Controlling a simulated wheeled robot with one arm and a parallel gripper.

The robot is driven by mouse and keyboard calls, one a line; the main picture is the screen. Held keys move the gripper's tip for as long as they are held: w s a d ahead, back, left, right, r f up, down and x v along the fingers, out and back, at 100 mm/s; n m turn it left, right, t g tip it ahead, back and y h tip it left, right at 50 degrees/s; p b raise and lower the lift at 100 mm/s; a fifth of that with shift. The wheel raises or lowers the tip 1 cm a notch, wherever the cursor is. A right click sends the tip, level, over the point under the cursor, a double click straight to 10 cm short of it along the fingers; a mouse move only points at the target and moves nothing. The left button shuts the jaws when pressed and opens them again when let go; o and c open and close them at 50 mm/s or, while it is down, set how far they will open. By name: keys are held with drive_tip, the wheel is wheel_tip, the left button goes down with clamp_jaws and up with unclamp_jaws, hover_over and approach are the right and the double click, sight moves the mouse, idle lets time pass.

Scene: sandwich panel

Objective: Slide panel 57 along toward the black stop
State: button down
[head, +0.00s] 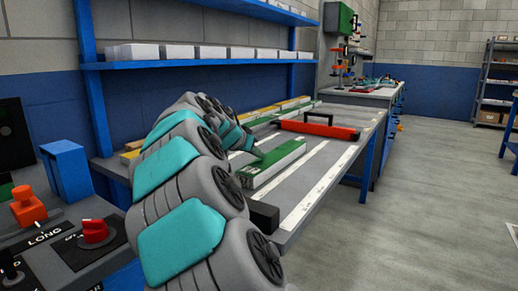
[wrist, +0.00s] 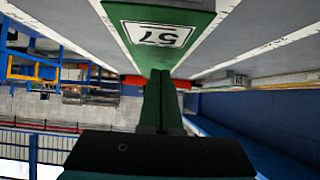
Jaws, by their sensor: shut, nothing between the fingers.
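Panel 57 (head: 274,163) is a long green-topped panel with pale sides, lying on the grey bench between white strips. In the wrist view its green face (wrist: 185,20) and white "57" label show at the top, upside down. My gripper (head: 259,154) is at the panel's left side in the head view. In the wrist view its green fingers (wrist: 160,76) are shut together with nothing between them, tips at the panel's edge. I cannot tell whether they touch it. The black stop (head: 263,215) is a block at the bench's near end, apart from the panel.
A red bar with a black handle (head: 318,130) lies across the bench beyond the panel. Several other panels (head: 275,109) lie along the back. A control box with a red knob (head: 95,232) stands at left. Blue shelves (head: 190,66) hang above. The floor at right is clear.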

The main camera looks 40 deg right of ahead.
drive_tip(key=p, duration=0.2)
approach(280, 151)
drive_tip(key=d, duration=0.1)
drive_tip(key=w+d+f, duration=0.1)
drive_tip(key=d, duration=0.1)
drive_tip(key=w+d, duration=0.1)
drive_tip(key=shift+d+f, duration=0.4)
drive_tip(key=shift+w+d, duration=0.1)
drive_tip(key=shift+d, duration=0.25)
drive_tip(key=shift+f, duration=0.25)
drive_tip(key=shift+f+b, duration=0.5)
drive_tip(key=shift+f, duration=0.15)
drive_tip(key=shift+f, duration=0.1)
